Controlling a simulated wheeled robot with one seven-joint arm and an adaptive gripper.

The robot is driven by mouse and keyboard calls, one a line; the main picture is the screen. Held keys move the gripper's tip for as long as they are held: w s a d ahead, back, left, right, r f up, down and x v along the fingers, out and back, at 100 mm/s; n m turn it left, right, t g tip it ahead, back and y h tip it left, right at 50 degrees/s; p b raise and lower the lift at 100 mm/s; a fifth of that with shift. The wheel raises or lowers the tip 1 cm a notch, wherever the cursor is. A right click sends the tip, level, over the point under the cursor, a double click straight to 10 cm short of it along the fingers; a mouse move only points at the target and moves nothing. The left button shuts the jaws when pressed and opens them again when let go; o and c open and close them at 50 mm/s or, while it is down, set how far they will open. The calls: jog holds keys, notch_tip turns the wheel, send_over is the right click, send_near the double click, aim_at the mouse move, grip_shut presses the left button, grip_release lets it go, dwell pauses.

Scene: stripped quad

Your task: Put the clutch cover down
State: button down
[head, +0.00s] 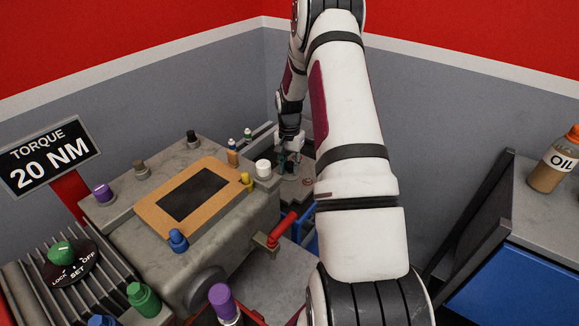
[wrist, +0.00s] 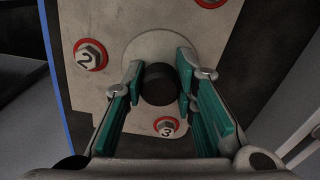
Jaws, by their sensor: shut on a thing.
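The clutch cover appears to be the pale grey metal piece (wrist: 118,62) with a round raised middle and a black knob (wrist: 160,84) in the wrist view. Red-ringed bolts numbered 2 (wrist: 91,55) and 3 (wrist: 166,126) show on the grey surface around it. My gripper (wrist: 158,88) has its teal-padded fingers closed on either side of the knob. In the head view my gripper (head: 289,158) is low behind the engine block, above a grey surface (head: 292,190). My arm hides part of this area. I cannot tell whether the cover touches what lies beneath.
The engine block (head: 235,230) carries a tan gasket (head: 152,208), several coloured caps and a red-handled lever (head: 283,230). A torque sign (head: 48,155) stands at left. At right, an oil bottle (head: 555,162) stands on a bench (head: 535,205). Walls close off the back.

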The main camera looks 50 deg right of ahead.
aim_at(290, 163)
jog(key=shift+f, duration=0.1)
jog(key=c, duration=1.3)
grip_release()
notch_tip(290, 163, up, 11)
jog(key=s+a+r+n, duration=0.1)
jog(key=a+r+n, duration=0.2)
jog(key=a+r, duration=0.8)
jog(key=s+a+r+n+t, duration=0.1)
jog(key=s+a+r+n, duration=0.3)
jog(key=s+a+r, duration=0.45)
jog(key=s+a+r+n+t, duration=0.1)
jog(key=s+a+n, duration=0.6)
jog(key=s+a, duration=0.8)
jog(key=s+t, duration=0.1)
jog(key=s, duration=0.2)
jog(key=shift+s+r, duration=0.2)
jog(key=shift+r, duration=0.05)
